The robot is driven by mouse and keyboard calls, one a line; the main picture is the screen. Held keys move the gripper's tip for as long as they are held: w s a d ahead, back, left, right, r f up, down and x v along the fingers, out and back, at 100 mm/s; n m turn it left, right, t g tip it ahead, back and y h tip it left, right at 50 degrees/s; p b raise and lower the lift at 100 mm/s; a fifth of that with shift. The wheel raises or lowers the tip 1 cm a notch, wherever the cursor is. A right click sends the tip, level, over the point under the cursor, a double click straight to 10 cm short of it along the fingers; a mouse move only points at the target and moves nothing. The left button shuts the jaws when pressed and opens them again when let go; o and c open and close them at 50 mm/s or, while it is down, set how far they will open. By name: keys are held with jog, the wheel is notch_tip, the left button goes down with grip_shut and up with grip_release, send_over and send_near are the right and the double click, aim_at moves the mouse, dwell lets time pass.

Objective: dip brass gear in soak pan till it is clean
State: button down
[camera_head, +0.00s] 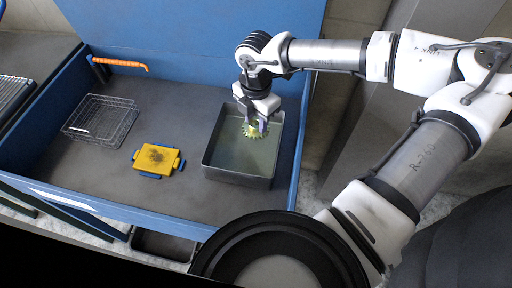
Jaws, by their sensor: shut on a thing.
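The brass gear (250,131) is yellowish and toothed, and my gripper (256,126) is shut on it from above. The gripper points down over the upper part of the soak pan (238,180), a dark grey rectangular pan holding murky greenish liquid. The gear sits inside the pan's outline; I cannot tell whether it touches the liquid. The gripper fingers hide part of the gear, and I cannot make out how dirty it is.
A wire basket (101,121) stands at the left on the grey bench with blue walls (297,170). A yellow and blue block with a dark smudge (157,158) lies between basket and pan. Bench space around the block is clear.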

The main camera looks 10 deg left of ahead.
jog(key=shift+r, duration=0.15)
jog(key=shift+r+p, duration=0.45)
jog(key=shift+r, duration=1.5)
jog(key=shift+f, duration=0.1)
